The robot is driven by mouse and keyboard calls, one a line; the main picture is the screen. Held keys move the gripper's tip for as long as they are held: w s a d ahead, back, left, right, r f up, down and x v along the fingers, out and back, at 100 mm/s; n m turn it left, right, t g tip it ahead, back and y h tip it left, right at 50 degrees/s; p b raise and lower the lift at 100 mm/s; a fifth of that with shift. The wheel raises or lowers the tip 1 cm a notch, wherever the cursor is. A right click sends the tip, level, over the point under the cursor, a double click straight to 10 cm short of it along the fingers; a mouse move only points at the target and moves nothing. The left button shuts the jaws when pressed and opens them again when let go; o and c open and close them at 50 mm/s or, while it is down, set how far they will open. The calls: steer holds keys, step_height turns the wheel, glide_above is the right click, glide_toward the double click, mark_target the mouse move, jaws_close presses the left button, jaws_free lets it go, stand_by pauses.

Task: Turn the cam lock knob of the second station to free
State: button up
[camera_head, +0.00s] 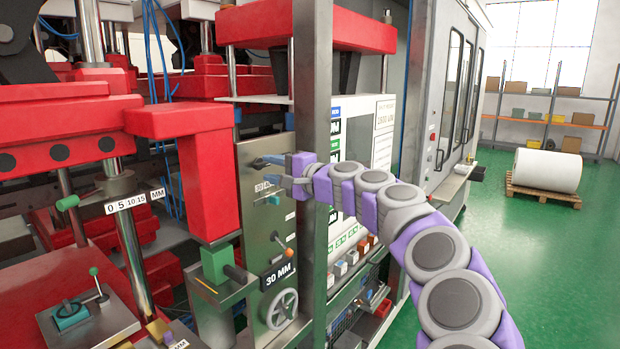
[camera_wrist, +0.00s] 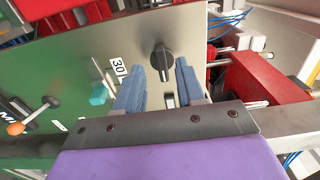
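A black knob (camera_wrist: 163,60) with a raised grip bar sits on a grey metal panel (camera_wrist: 75,75) in the wrist view. My gripper (camera_wrist: 160,68) is open, with one blue-grey finger on each side of the knob; I cannot tell whether either touches it. In the head view my gripper (camera_head: 263,171) is at the upper part of the upright panel (camera_head: 253,225), and its fingers hide the knob. A teal knob (camera_wrist: 98,94) lies left of the fingers beside a "30" label (camera_wrist: 118,65). No label naming the cam lock or its positions is readable.
A lever with an orange ball (camera_wrist: 15,128) and a handwheel (camera_head: 282,309) sit on the same panel. A grey post (camera_head: 312,90) stands right beside my wrist. Red machine blocks (camera_head: 208,180) stand left. The green floor (camera_head: 545,250) at right is open.

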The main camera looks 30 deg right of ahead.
steer(key=p+v, duration=0.1)
steer(key=v, duration=1.4)
steer(key=shift+s+d+p, duration=0.2)
steer(key=shift+s+p, duration=0.1)
steer(key=shift+a, duration=0.1)
steer(key=s+a+f+n+g+y, duration=0.1)
steer(key=s+a+f+n+g, duration=0.15)
steer(key=a, duration=0.55)
steer(key=s+a+f+n+g+y, duration=0.1)
steer(key=a+f+n+g, duration=0.15)
steer(key=a, duration=0.55)
steer(key=s+a+f+n+g+y, duration=0.1)
steer(key=a+f+n+g, duration=0.15)
steer(key=a, duration=0.55)
steer(key=s+a+f+n+g+h, duration=0.2)
steer(key=s+a+f+n+g, duration=0.2)
steer(key=s+a+f, duration=0.2)
steer(key=s+a+f+n+g+h, duration=0.2)
steer(key=s+f+g, duration=0.1)
steer(key=s+f, duration=0.55)
steer(key=s+d+f+g+h, duration=0.2)
steer(key=s+d+f, duration=0.1)
steer(key=s, duration=0.4)
steer(key=s+d+f+g+h, duration=0.2)
steer(key=s+d+f+h, duration=0.1)
steer(key=s+f, duration=0.3)
steer(key=shift+s+d, duration=0.45)
steer(key=shift+s, duration=0.15)
